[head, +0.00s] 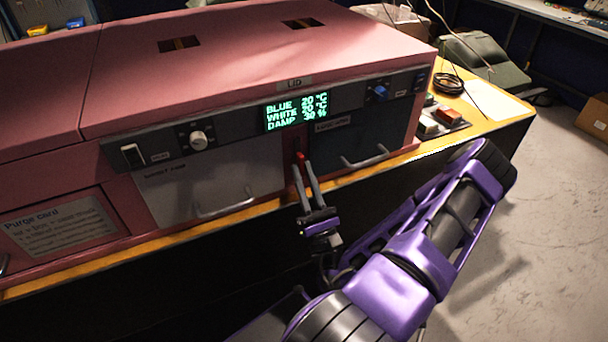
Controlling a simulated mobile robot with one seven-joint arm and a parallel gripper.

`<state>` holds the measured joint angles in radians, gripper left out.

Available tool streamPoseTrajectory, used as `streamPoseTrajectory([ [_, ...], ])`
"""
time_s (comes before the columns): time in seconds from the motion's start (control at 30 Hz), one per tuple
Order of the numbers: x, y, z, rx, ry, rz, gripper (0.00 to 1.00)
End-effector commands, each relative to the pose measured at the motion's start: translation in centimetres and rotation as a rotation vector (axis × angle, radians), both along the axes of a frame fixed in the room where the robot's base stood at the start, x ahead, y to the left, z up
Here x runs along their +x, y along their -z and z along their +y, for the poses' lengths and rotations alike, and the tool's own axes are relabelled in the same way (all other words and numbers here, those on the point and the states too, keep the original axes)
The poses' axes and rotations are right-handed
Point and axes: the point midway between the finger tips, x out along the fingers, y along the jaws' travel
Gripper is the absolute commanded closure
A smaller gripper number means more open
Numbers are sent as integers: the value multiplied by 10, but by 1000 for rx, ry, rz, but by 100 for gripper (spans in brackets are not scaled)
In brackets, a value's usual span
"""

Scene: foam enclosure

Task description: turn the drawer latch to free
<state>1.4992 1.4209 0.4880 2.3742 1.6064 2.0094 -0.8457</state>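The small red latch (300,158) sits on the pink front of the enclosure, between a light grey drawer (190,186) on the left and a dark blue-grey drawer (350,145) on the right. Both drawers look closed. My gripper (302,168) reaches up from below, its two fingers separate and running roughly parallel. Their tips are at the lower end of the latch and partly cover it. I cannot tell whether the fingers touch or clasp the latch, and its exact angle is unclear.
Drawer handles (225,207) stick out on both sides of my gripper. Above are a control strip with a knob (198,139) and a green-lettered display (297,111). The yellow bench edge (130,243) runs below. A switch box (436,121) stands at the right.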

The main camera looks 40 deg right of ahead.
Motion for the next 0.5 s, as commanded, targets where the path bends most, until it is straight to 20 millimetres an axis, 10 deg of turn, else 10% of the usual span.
streamPoseTrajectory([
  [0.13, 0, 0, 0, 0, 0, 0, 55],
  [0.5, -4, 5, 1, -1, 2, 0, 55],
])
